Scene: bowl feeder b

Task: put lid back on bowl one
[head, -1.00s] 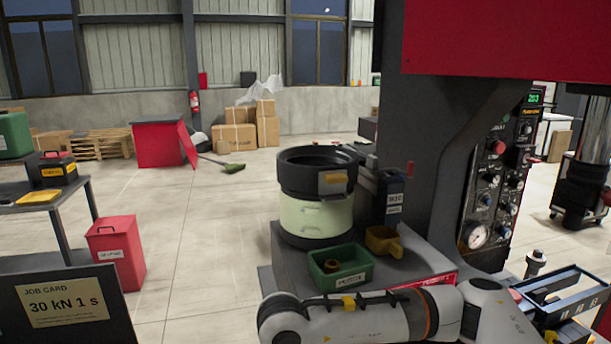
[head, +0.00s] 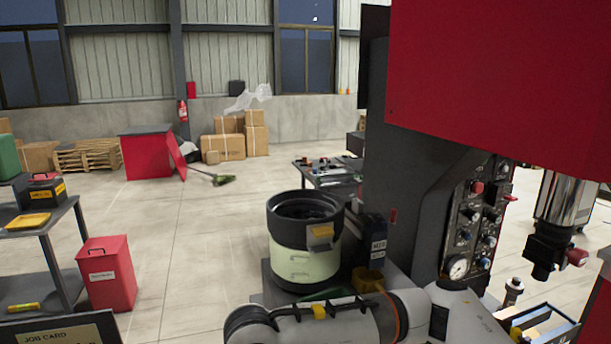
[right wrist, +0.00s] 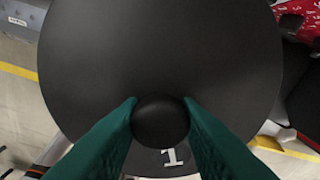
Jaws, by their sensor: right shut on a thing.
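My right gripper (right wrist: 160,122) is shut on the round black knob (right wrist: 160,121) of a large dark lid (right wrist: 160,50) in the right wrist view. A white "1" shows below the knob. The lid fills most of that view and hides what is under it. In the head view, a pale green bowl feeder (head: 304,265) with a black upper bowl (head: 290,232) stands upright on a grey stand, its top open. I cannot read a number on it. The lid and my right gripper do not show in the head view. My left gripper is in neither view.
A green bin (head: 326,294) is mostly hidden behind my arm. The red press (head: 500,80) stands close on the right.

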